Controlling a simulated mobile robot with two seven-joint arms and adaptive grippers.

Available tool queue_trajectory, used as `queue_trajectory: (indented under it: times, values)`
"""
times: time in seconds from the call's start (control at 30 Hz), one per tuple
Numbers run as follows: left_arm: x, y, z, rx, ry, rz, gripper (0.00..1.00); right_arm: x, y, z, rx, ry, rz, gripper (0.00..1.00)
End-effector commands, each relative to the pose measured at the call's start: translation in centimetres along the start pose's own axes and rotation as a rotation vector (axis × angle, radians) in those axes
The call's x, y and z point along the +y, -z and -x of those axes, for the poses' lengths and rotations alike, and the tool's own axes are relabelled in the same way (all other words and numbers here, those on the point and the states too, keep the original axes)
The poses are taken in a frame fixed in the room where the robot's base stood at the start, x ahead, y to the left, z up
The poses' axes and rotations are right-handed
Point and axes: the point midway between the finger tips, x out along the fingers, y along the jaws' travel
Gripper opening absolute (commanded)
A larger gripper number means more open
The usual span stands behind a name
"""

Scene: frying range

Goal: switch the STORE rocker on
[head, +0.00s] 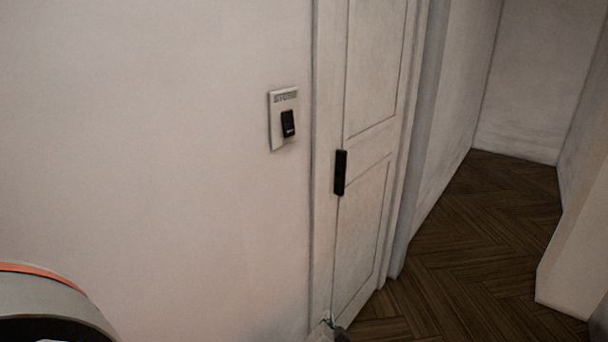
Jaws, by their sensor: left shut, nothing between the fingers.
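The STORE rocker (288,124) is a small black switch on a pale wall plate (276,136). The plate carries a raised label along its top that reads as STORE. It is on the wall just left of the white door frame. I cannot tell which way the rocker is tipped. My left gripper (328,325) shows only in part at the bottom edge, below the plate and well apart from it. It is shut and empty. My right gripper is not in view.
A white panelled door (370,130) with a black handle plate (340,172) stands right of the switch. Dark herringbone floor (470,250) runs right of the door. A pale wall block (575,255) borders the floor. The wall around the plate is bare.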

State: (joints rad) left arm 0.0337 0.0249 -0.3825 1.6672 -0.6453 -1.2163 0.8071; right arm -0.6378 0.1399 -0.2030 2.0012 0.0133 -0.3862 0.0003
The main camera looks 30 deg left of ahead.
Motion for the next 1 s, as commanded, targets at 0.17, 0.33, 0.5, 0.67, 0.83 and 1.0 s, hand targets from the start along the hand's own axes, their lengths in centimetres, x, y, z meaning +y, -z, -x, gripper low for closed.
queue_trajectory:
  times: [0.17, 0.33, 0.5, 0.67, 0.83, 1.0]
  values:
    - [-8.5, 11.3, -0.4, 0.106, 0.421, 0.096, 0.00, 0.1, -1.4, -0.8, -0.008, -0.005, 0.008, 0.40]
    - [-16.5, 21.2, 5.6, 0.290, 0.829, 0.248, 0.00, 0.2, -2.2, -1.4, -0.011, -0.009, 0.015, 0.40]
    - [-21.0, 27.4, 13.3, 0.484, 1.131, 0.392, 0.00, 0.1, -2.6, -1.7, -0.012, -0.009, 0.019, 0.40]
    - [-22.4, 29.6, 17.7, 0.593, 1.273, 0.465, 0.00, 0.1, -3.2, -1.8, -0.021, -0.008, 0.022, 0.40]
    - [-22.7, 30.1, 18.8, 0.619, 1.305, 0.484, 0.00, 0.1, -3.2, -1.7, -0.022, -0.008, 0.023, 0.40]
    - [-22.7, 30.1, 18.7, 0.617, 1.303, 0.483, 0.00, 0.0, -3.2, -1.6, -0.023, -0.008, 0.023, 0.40]
